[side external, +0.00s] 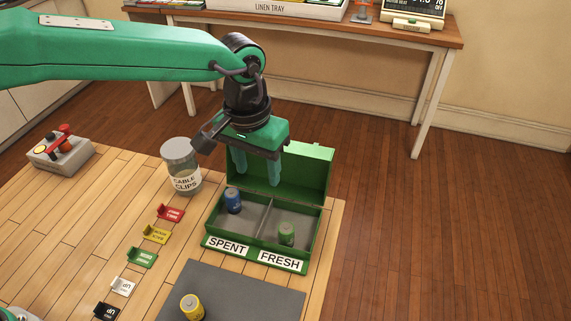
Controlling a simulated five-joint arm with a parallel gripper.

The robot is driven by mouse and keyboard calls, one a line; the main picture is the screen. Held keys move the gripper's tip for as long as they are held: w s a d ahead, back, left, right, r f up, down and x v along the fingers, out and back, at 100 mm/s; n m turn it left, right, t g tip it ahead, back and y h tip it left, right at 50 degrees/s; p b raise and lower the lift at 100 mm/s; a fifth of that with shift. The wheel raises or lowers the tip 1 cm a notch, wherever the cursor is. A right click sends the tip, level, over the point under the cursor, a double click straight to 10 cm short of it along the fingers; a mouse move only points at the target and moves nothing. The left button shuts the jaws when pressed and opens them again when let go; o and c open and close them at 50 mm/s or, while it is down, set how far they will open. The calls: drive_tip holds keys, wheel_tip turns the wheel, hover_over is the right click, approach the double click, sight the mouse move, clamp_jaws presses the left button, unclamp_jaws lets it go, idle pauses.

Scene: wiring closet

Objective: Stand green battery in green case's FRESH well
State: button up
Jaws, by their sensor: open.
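The green case (213,226) stands with its lid raised at the back. Its left well is labelled SPENT and its right well FRESH. The green battery (287,234) stands upright in the FRESH well, near the front. A blue battery (233,200) is in the SPENT well, near the back left. My gripper (257,177) is open, with two green fingers pointing down over the back of the case. It is empty, above and behind the green battery, and apart from it.
A yellow battery (192,308) stands on a grey mat (245,295) in front of the case. A cable clips jar (181,165) stands left of the case. Several coloured clips, including a red one (170,213), lie in a row. A control box (60,152) sits far left.

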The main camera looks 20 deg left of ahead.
drive_tip(key=s+a+r+t, duration=0.1)
drive_tip(key=a+r, duration=0.2)
drive_tip(key=a, duration=0.4)
drive_tip(key=s+a+r+n+t, duration=0.1)
drive_tip(key=s+a+r, duration=0.15)
drive_tip(key=a, duration=0.35)
drive_tip(key=s+a+r, duration=0.1)
drive_tip(key=a+r, duration=0.3)
drive_tip(key=a, duration=0.3)
drive_tip(key=s+a+f+n+t, duration=0.1)
drive_tip(key=s+a+f+t, duration=0.1)
drive_tip(key=s+a, duration=1.2)
drive_tip(key=shift+f+t, duration=0.2)
drive_tip(key=shift+t, duration=0.4)
